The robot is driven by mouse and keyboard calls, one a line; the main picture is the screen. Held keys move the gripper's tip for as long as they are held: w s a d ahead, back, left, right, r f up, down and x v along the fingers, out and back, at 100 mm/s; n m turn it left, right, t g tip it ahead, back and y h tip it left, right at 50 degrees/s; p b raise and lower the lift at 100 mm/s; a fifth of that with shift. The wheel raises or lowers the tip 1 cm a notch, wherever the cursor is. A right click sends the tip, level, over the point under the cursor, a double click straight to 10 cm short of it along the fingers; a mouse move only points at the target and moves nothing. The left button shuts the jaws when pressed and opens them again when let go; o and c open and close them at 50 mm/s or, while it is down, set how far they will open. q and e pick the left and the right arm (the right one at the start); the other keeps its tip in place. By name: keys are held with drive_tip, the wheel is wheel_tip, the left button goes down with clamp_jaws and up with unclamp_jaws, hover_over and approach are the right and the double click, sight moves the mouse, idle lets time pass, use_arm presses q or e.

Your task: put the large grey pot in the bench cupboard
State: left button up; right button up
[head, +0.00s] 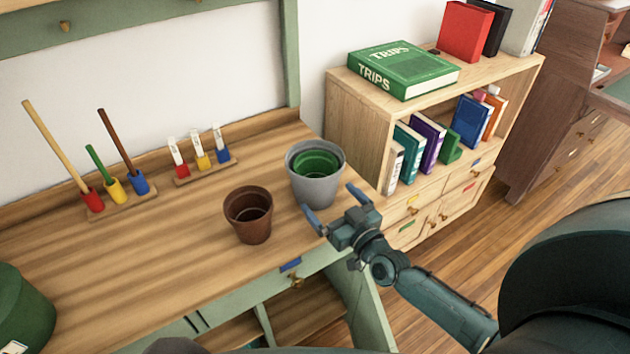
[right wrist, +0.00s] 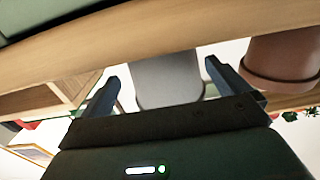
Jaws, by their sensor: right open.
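The large grey pot (head: 316,190) stands upright on the wooden bench top near its right end, with a green pot (head: 315,162) nested inside it. My right gripper (head: 332,207) is open at the near right side of the grey pot. In the right wrist view the grey pot (right wrist: 168,80) shows between the two open fingers (right wrist: 163,82); I cannot tell whether they touch it. The bench cupboard (head: 300,305) is below the bench top, and part of its inside shows past the green frame. My left gripper is not in view.
A brown pot (head: 248,222) stands left of the grey pot and shows in the right wrist view (right wrist: 283,65). Racks with coloured holders (head: 120,205) sit at the back. A dark green container (head: 22,310) is at left. A bookshelf (head: 362,118) stands to the right.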

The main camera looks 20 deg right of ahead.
drive_tip(key=w, duration=0.3)
drive_tip(key=w+a, duration=0.1)
drive_tip(key=w, duration=0.1)
drive_tip(key=shift+w+r, duration=0.25)
drive_tip(key=shift+w, duration=0.05)
drive_tip(key=c, duration=0.7)
drive_tip(key=shift+r, duration=0.1)
drive_tip(key=s, duration=0.6)
drive_tip(key=s+d, duration=0.1)
drive_tip(key=s, duration=0.5)
drive_tip(key=s+d, duration=0.1)
drive_tip(key=s, duration=0.5)
drive_tip(key=shift+d, duration=0.25)
